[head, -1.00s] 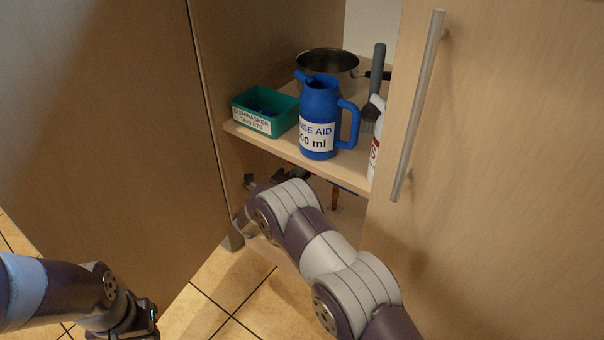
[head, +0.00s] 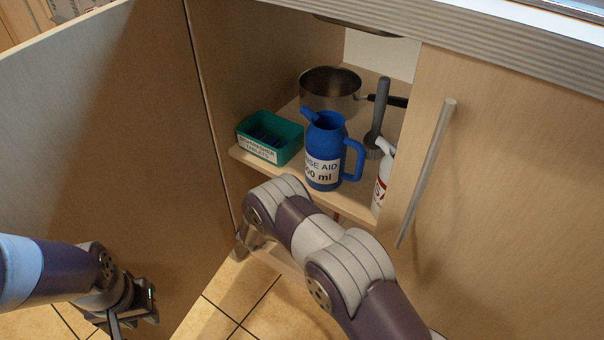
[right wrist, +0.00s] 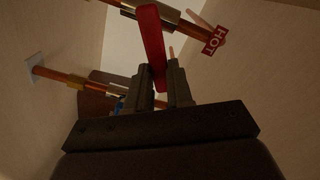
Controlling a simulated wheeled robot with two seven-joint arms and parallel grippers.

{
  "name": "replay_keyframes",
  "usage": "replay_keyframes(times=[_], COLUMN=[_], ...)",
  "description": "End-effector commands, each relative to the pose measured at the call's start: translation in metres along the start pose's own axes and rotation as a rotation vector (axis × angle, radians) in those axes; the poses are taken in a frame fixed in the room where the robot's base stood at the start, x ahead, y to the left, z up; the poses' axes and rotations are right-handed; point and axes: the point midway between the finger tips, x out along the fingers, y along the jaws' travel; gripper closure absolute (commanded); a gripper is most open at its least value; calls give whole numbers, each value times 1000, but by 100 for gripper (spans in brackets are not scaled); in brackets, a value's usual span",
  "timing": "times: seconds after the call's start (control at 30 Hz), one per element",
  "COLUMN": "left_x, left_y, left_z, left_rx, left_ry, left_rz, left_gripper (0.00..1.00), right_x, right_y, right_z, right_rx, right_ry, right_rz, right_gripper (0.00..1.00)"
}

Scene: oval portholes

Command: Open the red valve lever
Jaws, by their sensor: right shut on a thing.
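The red valve lever (right wrist: 152,45) shows in the right wrist view, lying across a copper pipe with a brass valve body (right wrist: 174,17). My right gripper (right wrist: 161,82) is shut on the lever's lower end, with one dark finger on each side. In the head view the lever and right gripper are hidden behind my right arm and the shelf. My left gripper (head: 133,312) hangs at the lower left of the head view, away from the valve and holding nothing I can see. Its jaw gap is unclear.
A red HOT tag (right wrist: 214,40) hangs by the pipe. A second copper pipe (right wrist: 60,76) runs below. The shelf above my right arm holds a green tablet box (head: 270,138), blue jug (head: 324,150), pot (head: 330,88), brush (head: 377,110) and spray bottle (head: 382,180). The right door (head: 510,200) is closed.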

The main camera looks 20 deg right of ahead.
Motion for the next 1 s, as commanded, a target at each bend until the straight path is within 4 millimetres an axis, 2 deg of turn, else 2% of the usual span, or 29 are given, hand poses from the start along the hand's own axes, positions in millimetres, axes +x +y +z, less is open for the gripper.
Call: replay_keyframes(times=[0.1, 0.4, 1.0], left_x=[-12, -23, -25], left_y=[0, 0, 0], left_z=[-1, -3, -3], left_rx=[0, 0, 0], left_ry=[0, 0, 0], left_rz=[0, 0, 0], left_gripper=[70, 70, 70], right_x=[0, 0, -1], right_y=[-8, -21, -40], right_z=[-2, 2, 20], right_rx=[-110, -393, -887], right_ry=[0, -1, -2], right_rz=[0, 0, -1], right_gripper=[100, 100, 100])
